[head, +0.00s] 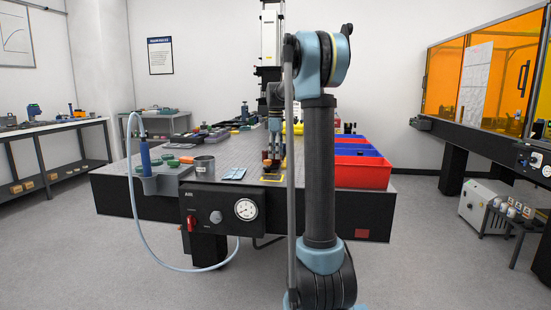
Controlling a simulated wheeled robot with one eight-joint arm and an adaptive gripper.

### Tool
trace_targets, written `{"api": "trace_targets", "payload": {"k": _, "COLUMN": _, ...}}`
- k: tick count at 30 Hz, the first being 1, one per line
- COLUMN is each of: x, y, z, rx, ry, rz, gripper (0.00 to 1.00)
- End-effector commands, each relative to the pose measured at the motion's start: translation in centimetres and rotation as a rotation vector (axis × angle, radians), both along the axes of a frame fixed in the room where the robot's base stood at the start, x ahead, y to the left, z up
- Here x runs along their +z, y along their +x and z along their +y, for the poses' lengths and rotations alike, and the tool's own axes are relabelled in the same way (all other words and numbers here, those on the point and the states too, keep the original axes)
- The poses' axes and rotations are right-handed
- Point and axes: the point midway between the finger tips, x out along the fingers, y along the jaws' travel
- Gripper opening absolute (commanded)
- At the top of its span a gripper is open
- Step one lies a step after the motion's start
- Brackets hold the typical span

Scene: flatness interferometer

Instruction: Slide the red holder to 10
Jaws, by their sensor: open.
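My gripper (272,153) points down over the near part of the dark table (228,152), partly covered by my own arm. It is small in this view. A small orange-red piece (267,163) shows right at its fingertips, above a yellow-edged dark plate (272,178). This may be the red holder, but I cannot tell for sure. I cannot tell whether the fingers touch it or stand around it. No scale or number 10 is readable.
A grey cup (204,166), a blue packet (232,173) and a grey holder with a blue handheld tool (145,158) stand at the left. A tall white instrument (269,38) rises behind.

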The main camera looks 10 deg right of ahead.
Motion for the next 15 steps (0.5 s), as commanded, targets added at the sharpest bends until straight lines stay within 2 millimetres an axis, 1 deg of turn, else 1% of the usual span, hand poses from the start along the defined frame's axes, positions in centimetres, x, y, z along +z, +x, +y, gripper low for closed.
{"api": "trace_targets", "payload": {"k": 1, "x": -0.6, "y": 0.0, "z": 0.0, "rx": 0.0, "ry": 0.0, "rz": 0.0, "gripper": 0.6}}
{"api": "trace_targets", "payload": {"k": 6, "x": -1.6, "y": 0.0, "z": 0.0, "rx": 0.0, "ry": 0.0, "rz": 0.0, "gripper": 0.6}}
{"api": "trace_targets", "payload": {"k": 15, "x": -1.8, "y": 0.0, "z": 0.0, "rx": 0.0, "ry": 0.0, "rz": 0.0, "gripper": 0.6}}
